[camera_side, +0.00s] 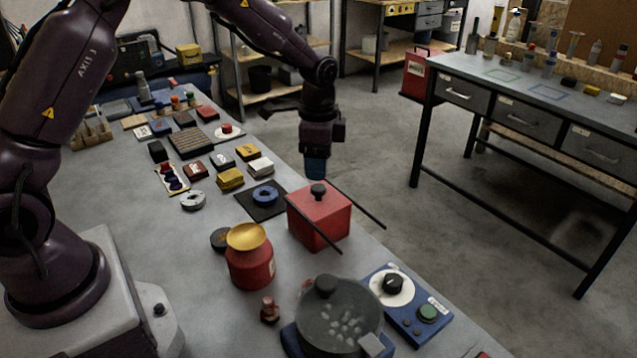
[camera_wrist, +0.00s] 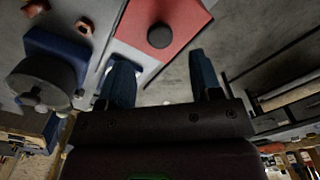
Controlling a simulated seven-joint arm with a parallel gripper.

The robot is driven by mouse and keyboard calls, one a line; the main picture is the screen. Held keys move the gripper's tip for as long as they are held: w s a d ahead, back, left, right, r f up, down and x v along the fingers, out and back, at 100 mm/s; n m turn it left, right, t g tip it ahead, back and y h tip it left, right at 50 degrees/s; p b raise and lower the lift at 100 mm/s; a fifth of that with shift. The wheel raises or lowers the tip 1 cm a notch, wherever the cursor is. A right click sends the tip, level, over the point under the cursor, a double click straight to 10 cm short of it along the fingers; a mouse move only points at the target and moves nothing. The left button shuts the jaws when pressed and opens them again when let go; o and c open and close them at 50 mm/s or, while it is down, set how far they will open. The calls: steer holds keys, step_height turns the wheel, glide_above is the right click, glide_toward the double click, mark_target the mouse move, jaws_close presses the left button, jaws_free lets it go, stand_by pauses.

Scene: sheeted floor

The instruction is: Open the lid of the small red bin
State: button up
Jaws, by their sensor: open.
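The small red bin (camera_side: 320,226) is a red box near the table's right edge. Its red lid (camera_side: 335,197) lies flat on top with a round dark knob (camera_side: 318,191) in the middle. My gripper (camera_side: 315,170) points down just above and behind the knob in the side view, apart from it. In the wrist view my gripper (camera_wrist: 161,76) shows two blue fingers spread apart with nothing between them. The red lid (camera_wrist: 193,15) and its dark knob (camera_wrist: 160,36) lie past the fingertips toward the picture top. The bin's inside is hidden.
A red pot with a gold top (camera_side: 250,262) and a grey lidded pan (camera_side: 338,312) stand near the bin. A blue control box (camera_side: 411,318) sits at the table edge. Thin dark bars (camera_side: 358,205) run beside the bin. Open floor (camera_side: 400,200) lies to its right.

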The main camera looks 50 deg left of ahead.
mark_target(318, 187)
step_height(318, 187, down, 6)
steer(key=shift+r, duration=0.15)
